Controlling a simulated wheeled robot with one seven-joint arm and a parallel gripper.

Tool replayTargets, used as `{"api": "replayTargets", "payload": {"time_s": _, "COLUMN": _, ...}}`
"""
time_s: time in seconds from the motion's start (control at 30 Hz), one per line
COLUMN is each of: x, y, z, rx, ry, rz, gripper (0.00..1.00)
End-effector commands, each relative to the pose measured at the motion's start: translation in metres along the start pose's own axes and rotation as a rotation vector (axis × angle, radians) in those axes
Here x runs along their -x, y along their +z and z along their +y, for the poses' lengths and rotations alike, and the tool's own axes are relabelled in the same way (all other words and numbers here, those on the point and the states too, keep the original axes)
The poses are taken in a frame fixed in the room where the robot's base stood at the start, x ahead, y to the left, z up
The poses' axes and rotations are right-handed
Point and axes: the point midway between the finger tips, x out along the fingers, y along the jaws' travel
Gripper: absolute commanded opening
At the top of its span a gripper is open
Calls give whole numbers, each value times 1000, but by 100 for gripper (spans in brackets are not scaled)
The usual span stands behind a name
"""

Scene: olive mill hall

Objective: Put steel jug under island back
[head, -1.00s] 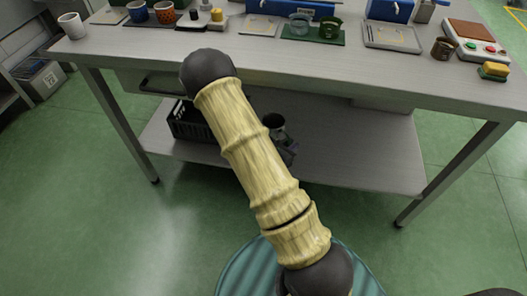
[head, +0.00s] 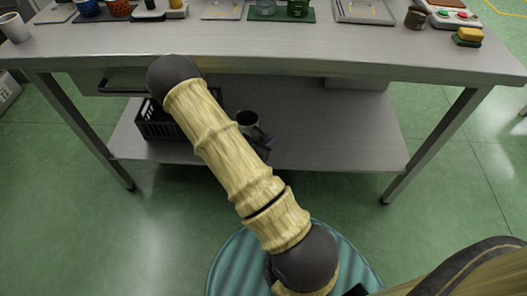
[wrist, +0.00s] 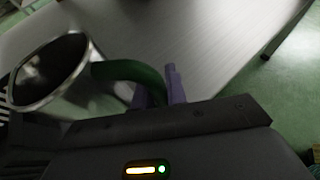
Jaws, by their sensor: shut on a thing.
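The steel jug (wrist: 52,74) is at the left of the wrist view, its round open mouth toward the camera and its green handle (wrist: 125,72) pointing right. My gripper (wrist: 168,88), with purple fingers, is shut on that handle. In the head view the jug (head: 247,118) shows as a small dark-mouthed cup over the workbench's lower shelf (head: 330,130), partly hidden by my arm. My gripper (head: 266,142) is mostly hidden behind my arm there. I cannot tell whether the jug touches the shelf.
A black crate (head: 155,122) stands on the shelf's left part, close to the jug. The shelf's right part is clear.

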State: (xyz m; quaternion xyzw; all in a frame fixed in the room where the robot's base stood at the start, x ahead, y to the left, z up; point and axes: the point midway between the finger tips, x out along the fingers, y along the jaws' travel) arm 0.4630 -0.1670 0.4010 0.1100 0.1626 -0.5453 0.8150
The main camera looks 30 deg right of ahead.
Motion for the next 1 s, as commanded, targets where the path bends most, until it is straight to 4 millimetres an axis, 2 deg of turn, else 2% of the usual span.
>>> {"api": "replayTargets", "payload": {"time_s": 0.03, "x": -3, "y": -5, "z": 0, "rx": -1, "ry": -1, "rz": -1, "gripper": 0}}
{"api": "replayTargets", "payload": {"time_s": 0.37, "x": -4, "y": -6, "z": -1, "rx": -2, "ry": -2, "rz": -1, "gripper": 0}}
{"api": "replayTargets", "payload": {"time_s": 0.63, "x": -18, "y": -38, "z": -1, "rx": -1, "ry": -2, "rz": -2, "gripper": 0}}
{"api": "replayTargets", "payload": {"time_s": 1.0, "x": -18, "y": -40, "z": -1, "rx": -2, "ry": -2, "rz": -2, "gripper": 0}}
